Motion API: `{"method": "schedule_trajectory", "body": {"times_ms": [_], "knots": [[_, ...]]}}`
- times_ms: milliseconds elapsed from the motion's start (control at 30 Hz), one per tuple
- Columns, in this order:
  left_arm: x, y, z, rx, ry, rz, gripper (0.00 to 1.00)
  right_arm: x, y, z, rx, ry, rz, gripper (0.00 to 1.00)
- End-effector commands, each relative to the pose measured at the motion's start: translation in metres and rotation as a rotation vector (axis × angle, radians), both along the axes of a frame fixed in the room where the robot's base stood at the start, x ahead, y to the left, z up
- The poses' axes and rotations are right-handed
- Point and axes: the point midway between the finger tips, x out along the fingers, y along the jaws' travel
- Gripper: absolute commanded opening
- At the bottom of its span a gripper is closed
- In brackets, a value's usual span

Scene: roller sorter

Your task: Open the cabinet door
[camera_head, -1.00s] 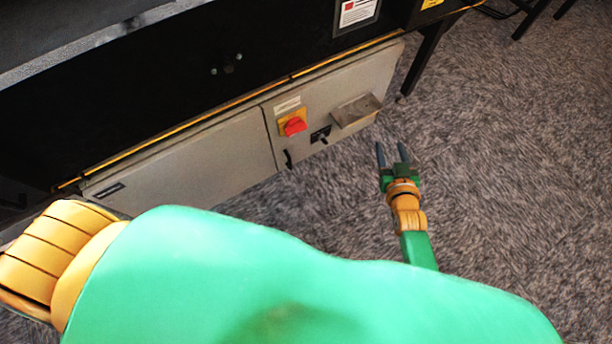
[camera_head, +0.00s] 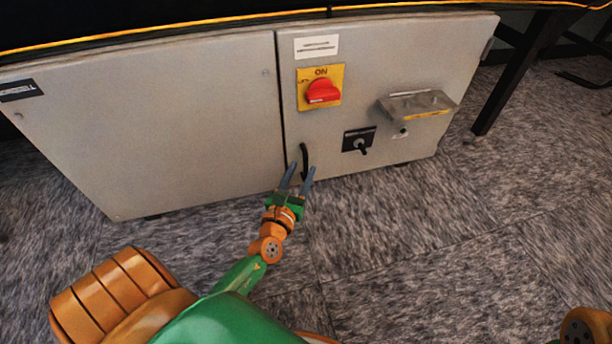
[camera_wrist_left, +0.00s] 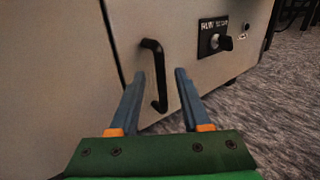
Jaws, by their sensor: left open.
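The grey cabinet has a right door (camera_head: 380,60) with a black bar handle (camera_head: 304,160) low by its left edge. My left gripper (camera_head: 299,170) is open in front of the handle's lower part in the head view. In the left wrist view the handle (camera_wrist_left: 157,75) stands upright between the lines of the two open fingers (camera_wrist_left: 157,97), with its lower end reaching down between them. I cannot tell whether a finger touches it. The door appears closed, with a thin dark seam at its left edge. My right gripper is not in view.
A red switch on a yellow plate (camera_head: 322,91), a small key switch (camera_head: 360,141) and a metal shelf (camera_head: 418,104) stick out from the door. A wide grey panel (camera_head: 150,120) lies to the left. A black leg (camera_head: 513,75) stands right. Carpet (camera_head: 420,240) in front is clear.

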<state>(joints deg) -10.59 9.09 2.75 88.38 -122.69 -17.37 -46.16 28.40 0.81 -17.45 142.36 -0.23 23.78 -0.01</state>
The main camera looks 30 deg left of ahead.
Motion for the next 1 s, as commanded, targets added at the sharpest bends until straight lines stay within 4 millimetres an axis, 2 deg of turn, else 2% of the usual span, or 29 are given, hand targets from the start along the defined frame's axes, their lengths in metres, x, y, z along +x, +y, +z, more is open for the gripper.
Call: {"method": "schedule_trajectory", "body": {"times_ms": [133,367,400,567,1000], "knots": [[0.018,0.005,-0.002,-0.002,-0.002,0.001,0.47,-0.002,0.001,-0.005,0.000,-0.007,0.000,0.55],[0.021,0.006,-0.001,-0.003,0.002,-0.001,0.47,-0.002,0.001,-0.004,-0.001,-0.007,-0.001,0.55],[0.021,0.006,-0.001,-0.003,0.002,-0.001,0.44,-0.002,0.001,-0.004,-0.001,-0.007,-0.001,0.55],[0.020,0.006,-0.001,-0.004,0.002,0.000,0.01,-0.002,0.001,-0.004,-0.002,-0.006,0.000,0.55],[0.020,0.006,-0.001,-0.004,0.002,0.000,0.00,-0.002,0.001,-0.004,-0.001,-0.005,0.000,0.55]]}}
